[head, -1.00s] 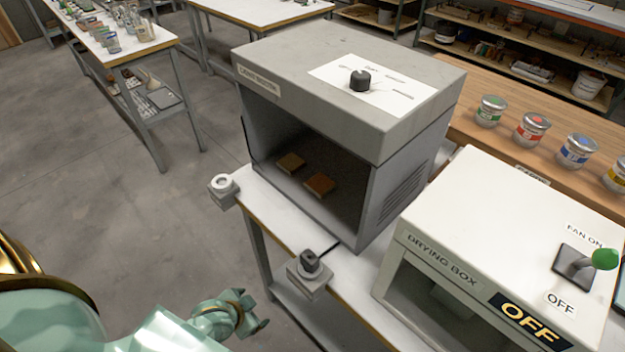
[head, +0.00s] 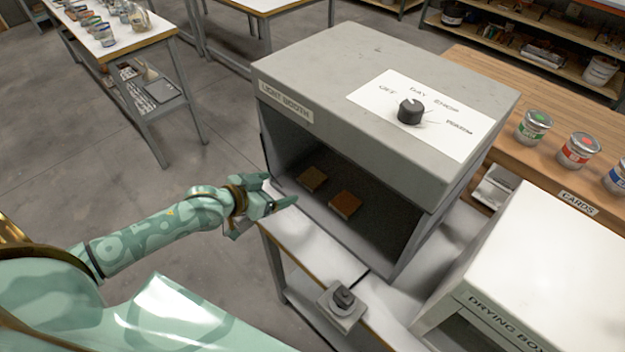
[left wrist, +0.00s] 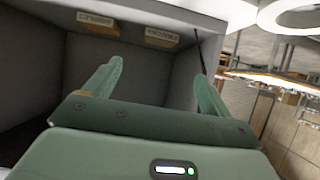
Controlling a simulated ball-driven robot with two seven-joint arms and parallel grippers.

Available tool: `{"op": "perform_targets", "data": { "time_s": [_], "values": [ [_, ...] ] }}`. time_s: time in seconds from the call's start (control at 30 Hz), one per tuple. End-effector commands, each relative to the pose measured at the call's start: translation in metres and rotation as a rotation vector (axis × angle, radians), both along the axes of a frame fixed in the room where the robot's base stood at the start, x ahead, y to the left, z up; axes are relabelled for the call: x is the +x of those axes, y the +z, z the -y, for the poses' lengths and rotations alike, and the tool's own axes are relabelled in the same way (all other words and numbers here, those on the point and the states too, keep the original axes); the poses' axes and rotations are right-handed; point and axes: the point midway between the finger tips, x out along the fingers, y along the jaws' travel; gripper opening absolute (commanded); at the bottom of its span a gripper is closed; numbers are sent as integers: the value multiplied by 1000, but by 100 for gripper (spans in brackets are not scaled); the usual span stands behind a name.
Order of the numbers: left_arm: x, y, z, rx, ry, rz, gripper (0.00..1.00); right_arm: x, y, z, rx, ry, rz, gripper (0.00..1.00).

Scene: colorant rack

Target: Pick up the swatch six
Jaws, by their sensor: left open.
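Two small brown swatches lie on the floor of the grey light booth (head: 385,60): the left swatch (head: 312,179) and the right swatch (head: 345,204). In the left wrist view, two labelled blocks, one at the left (left wrist: 96,21) and one at the right (left wrist: 161,38), show inside the booth near the top edge. Their labels are too small to read, so I cannot tell which is swatch six. My left gripper (head: 277,192) is open and empty at the left side of the booth's opening; its spread fingers (left wrist: 158,75) point inward, apart from both swatches. My right gripper is out of view.
The drying box (head: 530,270) stands at the right. Paint cans (head: 533,126) line a wooden bench behind. The booth's roof and side walls bound the opening.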

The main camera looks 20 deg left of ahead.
Motion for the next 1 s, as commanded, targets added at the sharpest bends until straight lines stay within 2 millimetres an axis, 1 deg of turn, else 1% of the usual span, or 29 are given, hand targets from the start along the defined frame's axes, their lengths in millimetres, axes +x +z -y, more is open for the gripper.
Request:
{"op": "perform_targets", "data": {
  "time_s": [0.03,0.2,0.3,0.47,0.7,0.8,1.0],
  "values": [
    [12,-9,4,-1,1,3,84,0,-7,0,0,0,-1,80],
    [43,-27,15,0,0,1,84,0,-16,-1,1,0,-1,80],
    [54,-33,19,2,0,-1,84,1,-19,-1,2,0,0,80],
    [64,-38,22,2,0,0,84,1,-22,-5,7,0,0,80],
    [94,-59,33,1,0,-2,84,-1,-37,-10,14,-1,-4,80],
    [100,-62,35,4,-1,-1,84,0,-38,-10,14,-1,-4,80],
    [101,-61,35,4,-2,-1,84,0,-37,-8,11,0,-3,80]
  ]
}}
